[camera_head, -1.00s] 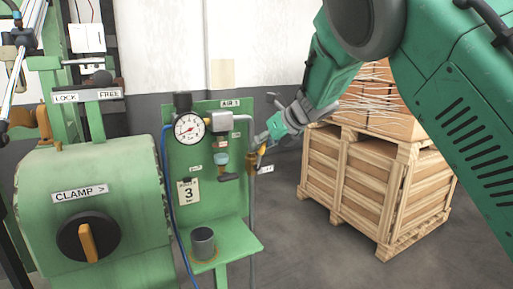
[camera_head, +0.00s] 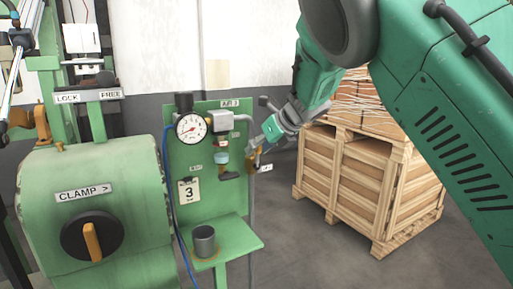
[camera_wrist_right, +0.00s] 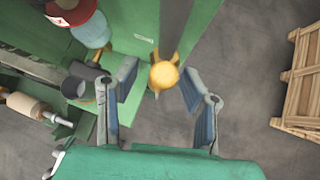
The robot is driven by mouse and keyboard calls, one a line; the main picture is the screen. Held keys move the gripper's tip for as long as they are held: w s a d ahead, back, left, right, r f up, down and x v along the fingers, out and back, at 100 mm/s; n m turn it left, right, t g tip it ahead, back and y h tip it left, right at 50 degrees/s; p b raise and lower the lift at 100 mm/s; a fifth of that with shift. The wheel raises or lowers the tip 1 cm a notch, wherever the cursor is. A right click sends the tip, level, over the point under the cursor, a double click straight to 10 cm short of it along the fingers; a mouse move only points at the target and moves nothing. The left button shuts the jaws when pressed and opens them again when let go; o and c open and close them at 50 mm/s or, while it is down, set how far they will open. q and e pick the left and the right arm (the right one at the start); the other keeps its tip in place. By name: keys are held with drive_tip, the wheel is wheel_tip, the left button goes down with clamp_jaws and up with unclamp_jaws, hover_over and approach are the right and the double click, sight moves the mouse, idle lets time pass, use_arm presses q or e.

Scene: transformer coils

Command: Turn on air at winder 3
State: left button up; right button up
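The green air panel (camera_head: 215,185) carries a card with a 3, a round pressure gauge (camera_head: 190,128) and a pipe on its right side. A small yellow-orange valve handle (camera_head: 256,158) sits on that pipe. In the right wrist view the yellow handle (camera_wrist_right: 164,75) is a rounded knob. My right gripper (camera_head: 259,147) is at the handle, partly hiding it. In its wrist view the right gripper (camera_wrist_right: 158,88) is open, its fingers on either side of the knob with visible gaps.
A grey cup (camera_head: 204,241) stands on the panel's shelf. A blue hose (camera_head: 168,190) runs down the panel's left side. The green winder housing (camera_head: 90,190) with a CLAMP knob (camera_head: 92,237) is at the left. A wooden crate (camera_head: 365,185) stands at the right, with grey floor between.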

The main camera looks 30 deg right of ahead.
drive_tip(key=shift+d+r, duration=0.1)
drive_tip(key=shift+r, duration=0.15)
drive_tip(key=shift+s+d+r, duration=0.1)
drive_tip(key=shift+s+r, duration=0.1)
drive_tip(key=shift+r, duration=0.1)
drive_tip(key=v, duration=1.1)
drive_tip(key=shift+f, duration=0.2)
drive_tip(key=shift+s, duration=0.15)
